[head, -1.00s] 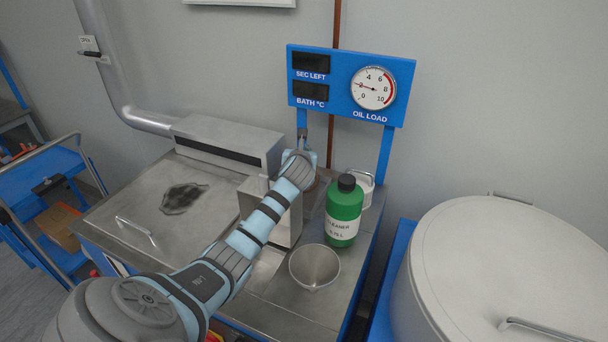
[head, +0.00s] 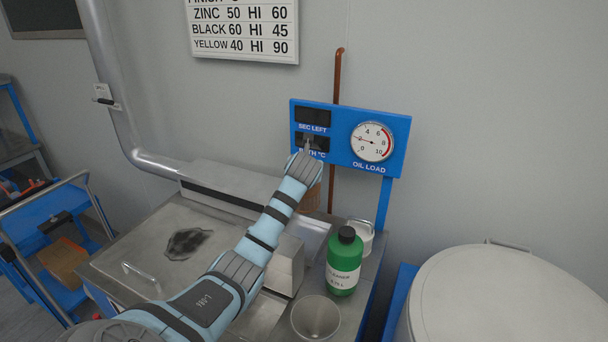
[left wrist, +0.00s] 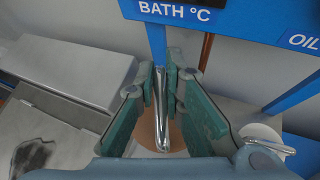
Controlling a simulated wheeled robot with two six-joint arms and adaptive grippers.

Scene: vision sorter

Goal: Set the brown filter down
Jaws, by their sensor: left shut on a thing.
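My left gripper (left wrist: 161,88) is shut on the metal handle (left wrist: 161,120) of the brown filter (left wrist: 150,132), whose brown body shows below the fingers in the left wrist view. In the head view the brown filter (head: 312,197) is partly hidden behind my wrist, raised in front of the blue panel and above the back of the steel bench. My right gripper is in neither view.
The blue panel (head: 345,150) with its gauge stands close behind. A green cleaner bottle (head: 343,262), a white cup (head: 360,238) and a metal funnel-like cup (head: 316,318) stand on the bench's right part. A large lidded drum (head: 500,300) is at right.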

